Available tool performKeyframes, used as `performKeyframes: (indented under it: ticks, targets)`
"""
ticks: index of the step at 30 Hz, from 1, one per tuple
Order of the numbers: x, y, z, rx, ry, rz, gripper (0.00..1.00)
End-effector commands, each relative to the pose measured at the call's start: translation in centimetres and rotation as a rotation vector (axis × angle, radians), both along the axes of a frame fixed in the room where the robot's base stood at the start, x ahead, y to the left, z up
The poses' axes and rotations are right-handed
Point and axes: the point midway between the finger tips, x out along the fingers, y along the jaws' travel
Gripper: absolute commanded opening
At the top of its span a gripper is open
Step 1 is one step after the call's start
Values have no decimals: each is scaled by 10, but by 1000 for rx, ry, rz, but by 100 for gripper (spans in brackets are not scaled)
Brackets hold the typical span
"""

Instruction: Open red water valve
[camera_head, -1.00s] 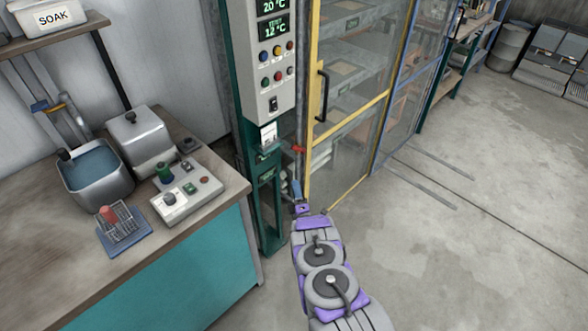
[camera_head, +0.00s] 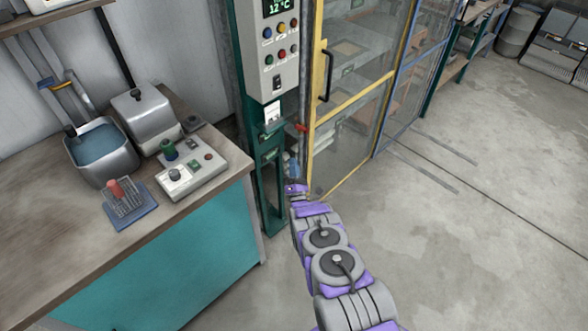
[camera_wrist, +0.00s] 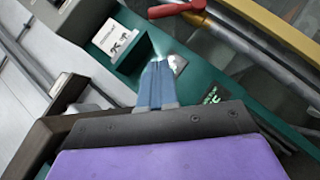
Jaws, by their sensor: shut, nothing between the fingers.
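The red water valve has a small red lever handle (camera_head: 301,128) on the pipe beside the green post, left of the yellow-framed door. In the wrist view the red handle (camera_wrist: 176,9) is at the top edge, partly cut off, on a grey pipe. My gripper (camera_head: 291,163) is just below the valve in the head view, close to the green post. In the wrist view my gripper's blue fingers (camera_wrist: 158,72) are together and empty, pointing toward the post. They are apart from the red handle, which lies above and slightly right of them.
The green post (camera_head: 243,90) carries a grey control box (camera_head: 272,60). A yellow-framed glass door (camera_head: 345,107) stands right of the valve. A workbench (camera_head: 215,245) with a basin (camera_head: 100,150) is on the left. The concrete floor on the right is mostly clear.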

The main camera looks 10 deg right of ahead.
Motion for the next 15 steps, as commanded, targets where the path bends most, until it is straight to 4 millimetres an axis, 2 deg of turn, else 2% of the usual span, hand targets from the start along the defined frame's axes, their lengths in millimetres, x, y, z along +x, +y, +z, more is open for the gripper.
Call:
performKeyframes:
  ticks: [3,9,11,15]
  targets:
    - [23,1,16,1,-10,0,0]
    - [55,2,33,1,-8,1,0]
    - [63,2,38,0,-6,2,0]
    - [70,-12,57,2,-7,0,0]
